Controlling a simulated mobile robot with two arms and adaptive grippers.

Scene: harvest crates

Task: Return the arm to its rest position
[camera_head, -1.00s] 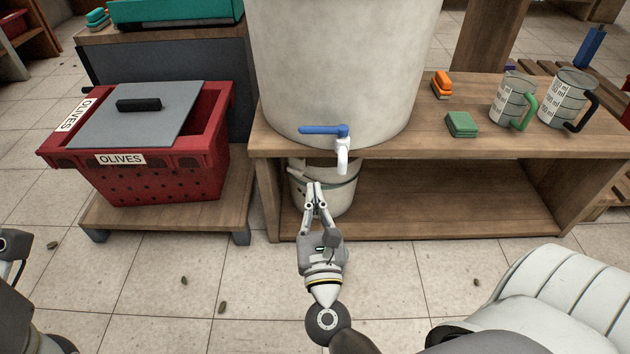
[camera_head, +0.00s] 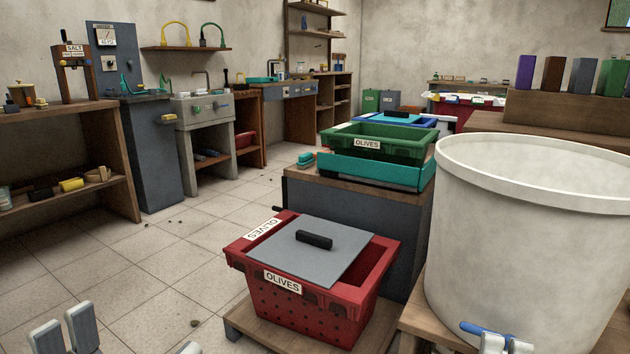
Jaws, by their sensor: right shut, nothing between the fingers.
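The rest of this arm is below the frame edge. A small grey piece at the bottom edge is too cut off to identify.
A red OLIVES crate (camera_head: 280,303) with a grey lid (camera_head: 315,258) stands on a low wooden platform (camera_head: 265,332). A large pale vat (camera_head: 520,255) with a blue-handled tap (camera_head: 487,329) is at right. A green crate (camera_head: 380,143) stands behind. The tiled floor (camera_head: 130,265) at left is mostly free.

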